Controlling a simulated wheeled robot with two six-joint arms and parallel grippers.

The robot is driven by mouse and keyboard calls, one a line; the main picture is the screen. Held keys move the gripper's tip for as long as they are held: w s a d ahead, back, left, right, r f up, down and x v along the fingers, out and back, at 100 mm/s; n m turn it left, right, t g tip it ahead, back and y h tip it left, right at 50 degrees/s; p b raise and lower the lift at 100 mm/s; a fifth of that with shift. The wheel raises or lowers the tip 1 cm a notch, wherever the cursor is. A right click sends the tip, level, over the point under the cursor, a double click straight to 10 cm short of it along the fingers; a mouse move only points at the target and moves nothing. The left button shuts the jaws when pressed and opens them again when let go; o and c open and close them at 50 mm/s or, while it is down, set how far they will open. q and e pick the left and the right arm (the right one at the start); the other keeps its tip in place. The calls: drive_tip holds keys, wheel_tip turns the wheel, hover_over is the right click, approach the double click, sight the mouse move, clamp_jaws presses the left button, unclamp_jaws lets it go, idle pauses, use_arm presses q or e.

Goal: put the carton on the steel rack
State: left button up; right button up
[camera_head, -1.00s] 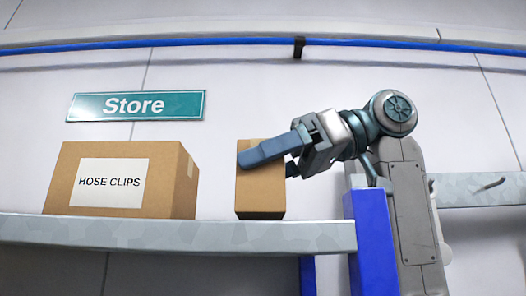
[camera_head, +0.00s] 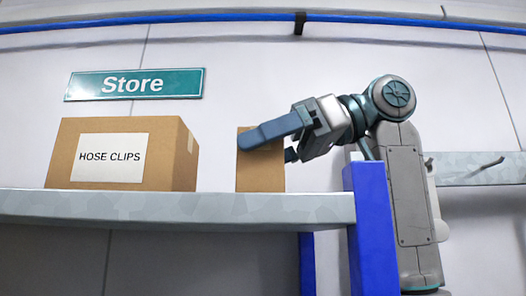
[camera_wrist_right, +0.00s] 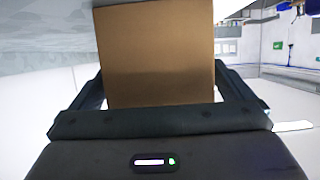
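The carton (camera_head: 262,172) is a plain brown box near the right end of the steel rack's shelf (camera_head: 180,207). Its lower edge meets the shelf's front edge in the head view; I cannot tell if it rests fully on the shelf. My right gripper (camera_head: 277,143) reaches in from the right, with one finger across the carton's near face and the other mostly hidden behind it. In the right wrist view the carton (camera_wrist_right: 157,55) fills the space between the two fingers, which look closed on its sides. My left gripper is not in view.
A larger box labelled HOSE CLIPS (camera_head: 115,155) stands on the shelf to the left, with a gap before the carton. A blue upright (camera_head: 370,225) is at the shelf's right end. A green Store sign (camera_head: 135,84) hangs on the wall behind.

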drive_tip(key=shift+d, duration=0.3)
drive_tip(key=b+v, duration=0.3)
drive_tip(key=v, duration=0.7)
drive_tip(key=shift+r+b, duration=0.2)
drive_tip(key=shift+b, duration=0.1)
